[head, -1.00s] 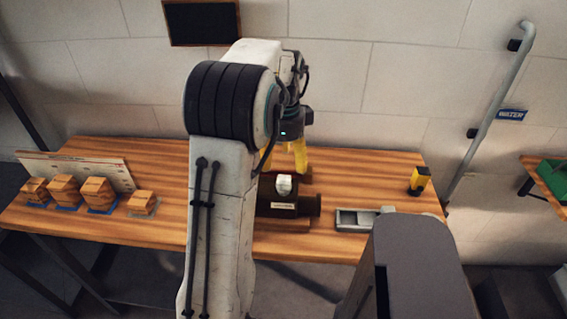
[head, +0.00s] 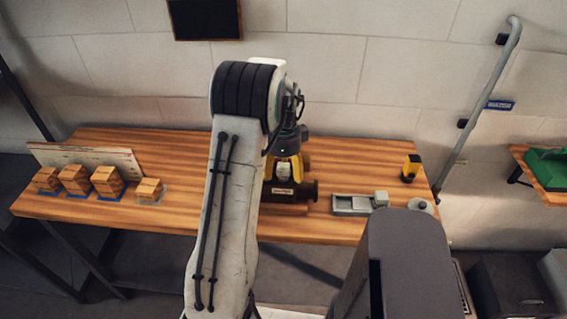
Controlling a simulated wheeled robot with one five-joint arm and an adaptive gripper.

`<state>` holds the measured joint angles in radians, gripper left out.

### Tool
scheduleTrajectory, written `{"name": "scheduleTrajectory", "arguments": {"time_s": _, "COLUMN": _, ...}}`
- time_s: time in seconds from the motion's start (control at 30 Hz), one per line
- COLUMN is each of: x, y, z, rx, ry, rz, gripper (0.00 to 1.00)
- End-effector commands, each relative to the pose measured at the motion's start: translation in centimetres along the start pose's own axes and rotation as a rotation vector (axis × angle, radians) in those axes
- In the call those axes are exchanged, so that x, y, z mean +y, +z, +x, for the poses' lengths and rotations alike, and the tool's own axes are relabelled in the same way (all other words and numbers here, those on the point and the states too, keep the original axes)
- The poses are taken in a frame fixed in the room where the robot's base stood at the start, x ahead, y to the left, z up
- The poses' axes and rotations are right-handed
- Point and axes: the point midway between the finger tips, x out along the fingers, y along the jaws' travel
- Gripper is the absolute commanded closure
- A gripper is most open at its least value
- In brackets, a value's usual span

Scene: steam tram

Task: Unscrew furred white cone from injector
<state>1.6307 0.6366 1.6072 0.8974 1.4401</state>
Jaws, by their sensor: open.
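The white cone (head: 283,173) sits upright on top of the dark injector body (head: 291,196) at the middle of the wooden bench. The injector lies on its side, with a pale label on its front and its left part hidden behind my arm. My gripper (head: 284,168) has yellow fingers, points down and is open. Its fingers stand on both sides of the cone, near its top. Whether they touch the cone cannot be told.
A grey metal tray (head: 352,204) stands right of the injector on the bench (head: 200,150). A yellow and black object (head: 410,168) stands at the back right. Several wooden blocks (head: 107,182) stand at the left before a pale board (head: 90,158). A grey pipe (head: 475,110) runs up the wall.

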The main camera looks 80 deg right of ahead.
Motion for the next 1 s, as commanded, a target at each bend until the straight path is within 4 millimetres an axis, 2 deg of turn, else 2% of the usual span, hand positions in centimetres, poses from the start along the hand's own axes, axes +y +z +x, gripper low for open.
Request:
{"name": "scheduleTrajectory", "arguments": {"time_s": 0.4, "x": 0.03, "y": 0.00, "z": 0.33, "rx": 0.000, "ry": 0.000, "rz": 0.000, "gripper": 0.32}}
{"name": "scheduleTrajectory", "arguments": {"time_s": 1.0, "x": 0.03, "y": 0.00, "z": 0.31, "rx": 0.000, "ry": 0.000, "rz": 0.000, "gripper": 0.86}}
